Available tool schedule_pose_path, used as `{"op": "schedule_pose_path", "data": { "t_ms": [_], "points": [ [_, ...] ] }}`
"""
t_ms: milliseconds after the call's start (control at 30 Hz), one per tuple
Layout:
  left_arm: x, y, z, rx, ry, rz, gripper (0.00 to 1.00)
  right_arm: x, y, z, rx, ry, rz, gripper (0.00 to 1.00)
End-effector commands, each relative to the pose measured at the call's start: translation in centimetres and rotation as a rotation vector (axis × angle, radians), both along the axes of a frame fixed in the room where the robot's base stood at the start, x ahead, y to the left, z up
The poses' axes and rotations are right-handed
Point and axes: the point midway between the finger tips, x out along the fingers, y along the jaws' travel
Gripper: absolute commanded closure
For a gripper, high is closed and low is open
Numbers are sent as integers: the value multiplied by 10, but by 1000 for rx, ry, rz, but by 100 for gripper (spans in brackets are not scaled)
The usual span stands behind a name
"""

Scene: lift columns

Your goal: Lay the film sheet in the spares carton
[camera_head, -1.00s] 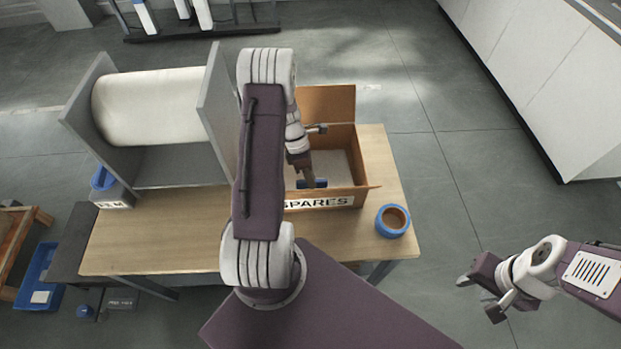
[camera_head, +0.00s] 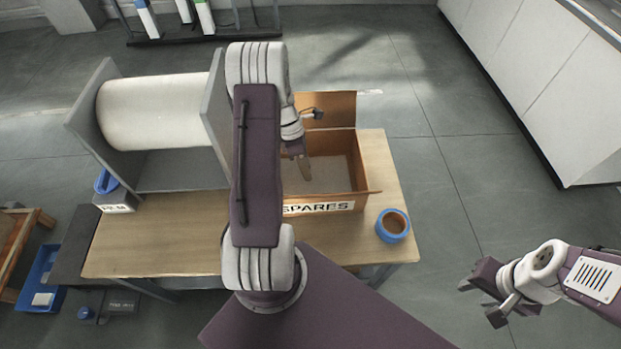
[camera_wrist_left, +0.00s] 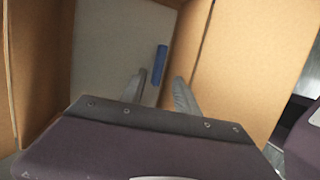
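The spares carton (camera_head: 366,200) stands open on the table, its back flap up and a SPARES label on its front. My left gripper (camera_head: 304,178) reaches down into it. In the left wrist view its two fingers (camera_wrist_left: 161,78) are apart. A small blue strip (camera_wrist_left: 159,65) shows beyond and between the fingertips, against a pale grey surface (camera_wrist_left: 115,50) inside the carton. I cannot tell whether the strip or the pale surface belongs to the film sheet. My right gripper (camera_head: 477,299) is open and empty over the floor at the right.
A large white roll (camera_head: 150,108) sits between grey side plates on the left of the table (camera_head: 160,235). A blue tape roll (camera_head: 392,225) lies right of the carton. A small labelled box (camera_head: 115,203) stands at the table's left. My left arm hides the table's middle.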

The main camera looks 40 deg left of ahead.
Motion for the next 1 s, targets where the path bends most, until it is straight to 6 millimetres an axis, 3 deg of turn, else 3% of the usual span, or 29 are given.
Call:
{"op": "schedule_pose_path", "data": {
  "t_ms": [100, 233, 867, 1000],
  "points": [
    [1, 10, 27, 3, -4, 1, 63, 0, 0, 5, 0, 0, 0, 62],
    [2, 16, 44, 1, -2, 2, 63, 0, 0, 7, 0, 0, 0, 62],
    [1, 18, 51, 0, 0, 0, 63, 0, 0, 7, 0, 0, 0, 62],
    [1, 18, 76, 0, 0, 0, 63, 0, 0, 32, 0, 0, 0, 62]
  ]
}}
